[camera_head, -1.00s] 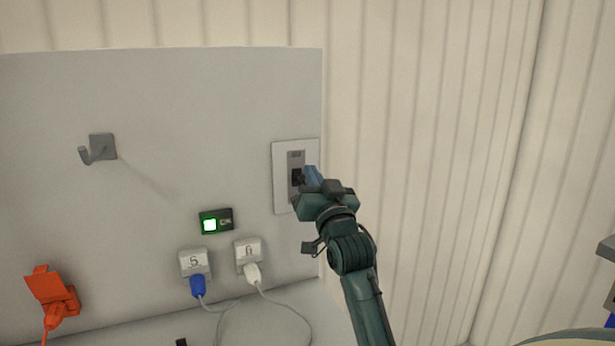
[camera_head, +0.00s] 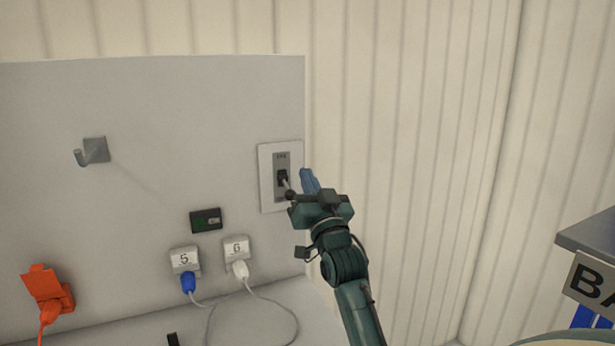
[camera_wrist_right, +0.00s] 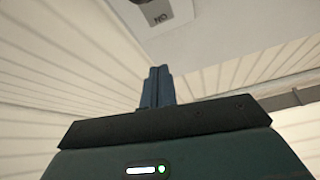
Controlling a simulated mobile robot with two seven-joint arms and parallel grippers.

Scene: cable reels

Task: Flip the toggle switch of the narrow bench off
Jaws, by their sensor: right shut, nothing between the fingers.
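The toggle switch (camera_head: 282,177) sits in a pale wall plate (camera_head: 266,190) near the right edge of the grey back panel. Its short lever seems to point down and toward me; its tip is hard to make out beside my gripper. My right gripper (camera_head: 309,181) is shut and empty, its blue fingers just right of the plate, seemingly apart from the lever. The indicator (camera_head: 205,220) on the panel is dark. My left gripper is out of view.
Sockets 5 (camera_head: 185,260) and 6 (camera_head: 237,248) hold a blue and a white plug, with cables trailing onto the bench top. An orange plug and socket (camera_head: 48,290) are at left, below a grey hook (camera_head: 93,150). A grey-topped stand (camera_head: 590,237) is at right.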

